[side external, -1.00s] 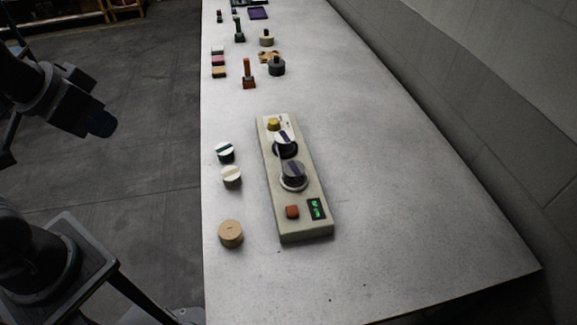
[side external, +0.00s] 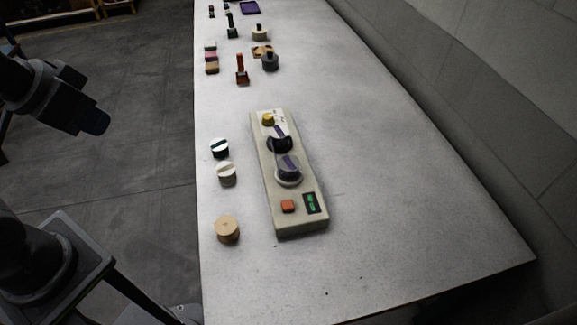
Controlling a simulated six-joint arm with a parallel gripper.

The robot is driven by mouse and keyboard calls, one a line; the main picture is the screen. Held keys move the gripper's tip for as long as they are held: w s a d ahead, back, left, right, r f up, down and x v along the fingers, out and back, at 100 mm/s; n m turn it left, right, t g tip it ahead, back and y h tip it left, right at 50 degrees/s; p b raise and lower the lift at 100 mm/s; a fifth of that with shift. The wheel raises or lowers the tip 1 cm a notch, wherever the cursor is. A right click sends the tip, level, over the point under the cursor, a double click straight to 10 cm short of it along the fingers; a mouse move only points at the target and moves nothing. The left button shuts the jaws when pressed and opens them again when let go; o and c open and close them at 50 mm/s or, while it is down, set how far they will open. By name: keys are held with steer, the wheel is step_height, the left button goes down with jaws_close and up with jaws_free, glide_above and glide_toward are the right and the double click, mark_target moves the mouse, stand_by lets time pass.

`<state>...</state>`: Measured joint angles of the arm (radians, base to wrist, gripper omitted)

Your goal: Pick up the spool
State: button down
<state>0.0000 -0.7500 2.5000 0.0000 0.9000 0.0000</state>
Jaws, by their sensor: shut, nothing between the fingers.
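No thing is plainly a spool. Three short round pieces stand in a column near the table's left edge: a tan wooden cylinder (side external: 227,231), a cream cylinder (side external: 226,175) with a pale bar on top, and a white-topped dark cylinder (side external: 219,149) with a green stripe. I cannot tell which of them is the spool. My gripper (side external: 96,122) is at the left, off the table's edge and well apart from all three. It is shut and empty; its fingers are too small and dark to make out.
A long beige panel (side external: 302,222) with knobs, a red button and a small display stands right of the cylinders. Several blocks and upright pieces, including a red-orange one (side external: 241,72), stand farther back. The table's right side (side external: 420,200) is clear; a wall runs beyond it.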

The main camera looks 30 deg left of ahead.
steer(key=c, duration=1.8)
jaws_free()
steer(key=o, duration=1.3)
steer(key=m+g+h, duration=0.1)
steer(key=m+g, duration=0.5)
steer(key=m, duration=1.4)
glide_above(289, 162)
steer(key=a, duration=0.2)
step_height(289, 162, down, 7)
steer(key=f, duration=0.5)
steer(key=d+f, duration=0.1)
steer(key=f, duration=0.2)
steer(key=shift+f, duration=0.1)
steer(key=shift+d+f, duration=0.2)
steer(key=shift+f, duration=0.7)
steer(key=shift+d+f, duration=0.15)
steer(key=shift+f, duration=0.7)
steer(key=shift+d+f, duration=0.2)
steer(key=shift+f, duration=0.7)
